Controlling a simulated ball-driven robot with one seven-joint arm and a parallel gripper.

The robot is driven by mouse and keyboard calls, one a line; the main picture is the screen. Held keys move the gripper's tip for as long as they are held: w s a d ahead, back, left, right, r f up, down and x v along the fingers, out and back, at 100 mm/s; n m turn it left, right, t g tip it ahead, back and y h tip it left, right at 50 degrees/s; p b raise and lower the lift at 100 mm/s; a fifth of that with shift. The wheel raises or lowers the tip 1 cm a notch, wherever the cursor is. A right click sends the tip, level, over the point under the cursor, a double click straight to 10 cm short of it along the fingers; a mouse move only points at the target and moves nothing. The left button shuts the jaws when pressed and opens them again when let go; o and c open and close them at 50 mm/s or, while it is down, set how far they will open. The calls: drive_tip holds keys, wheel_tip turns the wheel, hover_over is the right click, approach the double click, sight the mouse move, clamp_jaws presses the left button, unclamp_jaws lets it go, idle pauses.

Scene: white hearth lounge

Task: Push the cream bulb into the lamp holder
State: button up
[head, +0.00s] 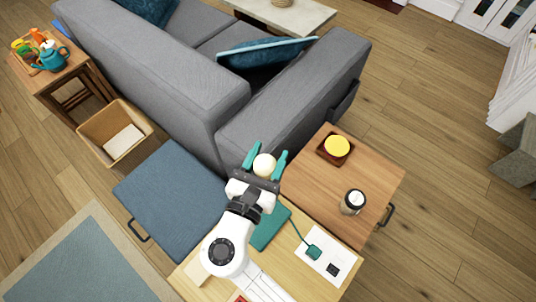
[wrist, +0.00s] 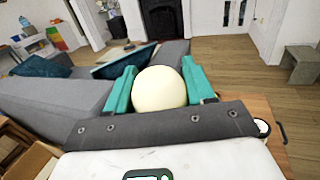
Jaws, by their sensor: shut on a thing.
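The cream bulb (head: 264,165) is round and sits between the two teal fingers of my gripper (head: 265,161), which is shut on it. In the wrist view the bulb (wrist: 159,89) fills the gap between the fingers; its lower end is hidden behind the gripper's dark crossbar. In the head view my gripper is near the grey sofa's arm and the left edge of the wooden side table. I cannot clearly make out the lamp holder. A teal block (head: 270,229), partly hidden by my arm, has a cord to a small teal piece (head: 314,252) on a white sheet.
The wooden side table (head: 376,168) carries a dark square tray (head: 322,151) with a yellow disc (head: 337,146) and a white-and-dark jar (head: 353,202). A blue-topped stool (head: 172,189) and the grey sofa (head: 300,95) stand close by. An open bin (head: 100,132) is further left.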

drive_tip(key=shift+f+b, duration=0.75)
drive_tip(key=shift+f, duration=0.5)
drive_tip(key=o, duration=1.2)
drive_tip(key=b+v, duration=0.1)
drive_tip(key=v, duration=0.9)
drive_tip(key=shift+s, duration=0.4)
drive_tip(key=shift+a, duration=0.15)
drive_tip(key=shift+c, duration=0.3)
